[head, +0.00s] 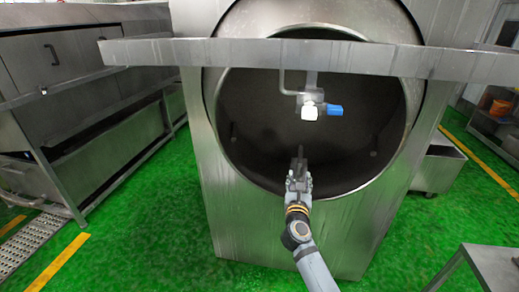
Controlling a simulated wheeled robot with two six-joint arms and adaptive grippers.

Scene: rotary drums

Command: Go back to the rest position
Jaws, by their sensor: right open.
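My right gripper (299,162) is in front of the round mouth of a large steel rotary drum (232,140), at the lower part of the opening. It points up and inward, seen from behind, and nothing shows in its jaws. My right arm comes in from the bottom of the picture. Inside the mouth, above the gripper, hangs a pipe fitting with a white part (309,111) and a blue part (334,110). The gripper is apart from this fitting in the picture. My left gripper is not in view.
A steel bar (420,62) runs across the drum's upper front. Steel cabinets (60,70) stand at the left, beside a metal grating step (30,235). A steel table (490,265) is at the lower right.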

